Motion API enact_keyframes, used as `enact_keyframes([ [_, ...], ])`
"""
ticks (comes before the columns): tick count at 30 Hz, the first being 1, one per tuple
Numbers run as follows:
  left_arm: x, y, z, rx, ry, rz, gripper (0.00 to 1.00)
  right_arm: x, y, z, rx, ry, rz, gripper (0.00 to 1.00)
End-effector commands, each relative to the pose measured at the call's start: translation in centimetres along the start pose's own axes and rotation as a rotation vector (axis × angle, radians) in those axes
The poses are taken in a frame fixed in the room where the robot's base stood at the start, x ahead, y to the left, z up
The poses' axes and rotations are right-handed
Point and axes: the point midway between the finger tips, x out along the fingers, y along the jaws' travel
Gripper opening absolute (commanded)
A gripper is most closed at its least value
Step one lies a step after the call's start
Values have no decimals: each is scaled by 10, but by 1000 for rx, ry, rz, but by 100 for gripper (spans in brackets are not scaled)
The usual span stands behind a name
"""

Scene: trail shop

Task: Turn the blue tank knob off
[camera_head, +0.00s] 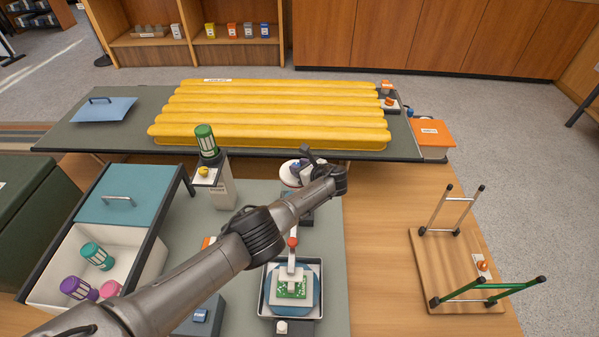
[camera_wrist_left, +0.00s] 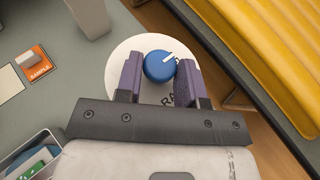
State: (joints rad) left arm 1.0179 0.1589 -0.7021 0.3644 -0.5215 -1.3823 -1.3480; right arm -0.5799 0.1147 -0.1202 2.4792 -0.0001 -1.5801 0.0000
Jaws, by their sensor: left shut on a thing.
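The blue knob (camera_wrist_left: 158,66) sits on a round white tank top (camera_wrist_left: 128,50) with dark lettering, partly covered. A white pointer mark on the knob points to the upper right in the wrist view. My left gripper (camera_wrist_left: 159,76) has its two purple-grey fingers on either side of the knob and is shut on it. In the head view, the white tank top (camera_head: 287,174) shows beside my left wrist, at the front edge of the yellow pad, and my arm covers part of it. My right gripper is not in view.
A yellow ribbed pad (camera_head: 270,115) lies behind the tank. A grey post (camera_head: 222,190) with a yellow button and green canister stands left. A tray (camera_head: 262,300) with a green board is in front. A wooden rack (camera_head: 430,270) stands right. Bare wooden surface (camera_head: 375,250) lies between.

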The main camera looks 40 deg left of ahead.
Motion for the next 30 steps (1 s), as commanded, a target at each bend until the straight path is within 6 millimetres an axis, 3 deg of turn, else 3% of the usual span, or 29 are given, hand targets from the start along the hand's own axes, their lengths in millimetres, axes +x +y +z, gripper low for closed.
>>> enact_keyframes([
  [16, 0, 0, 1, -7, 0, 16, 12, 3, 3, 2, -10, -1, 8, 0],
  [17, 0, 0, 0, -7, 0, 16, 38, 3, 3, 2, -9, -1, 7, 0],
  [18, 0, 0, 1, -7, 0, 16, 42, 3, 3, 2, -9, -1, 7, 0],
  [24, 0, 0, 0, -7, 0, 15, 59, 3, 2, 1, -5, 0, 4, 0],
  [30, 0, 0, 0, -6, 0, 15, 59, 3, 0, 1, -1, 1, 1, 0],
])
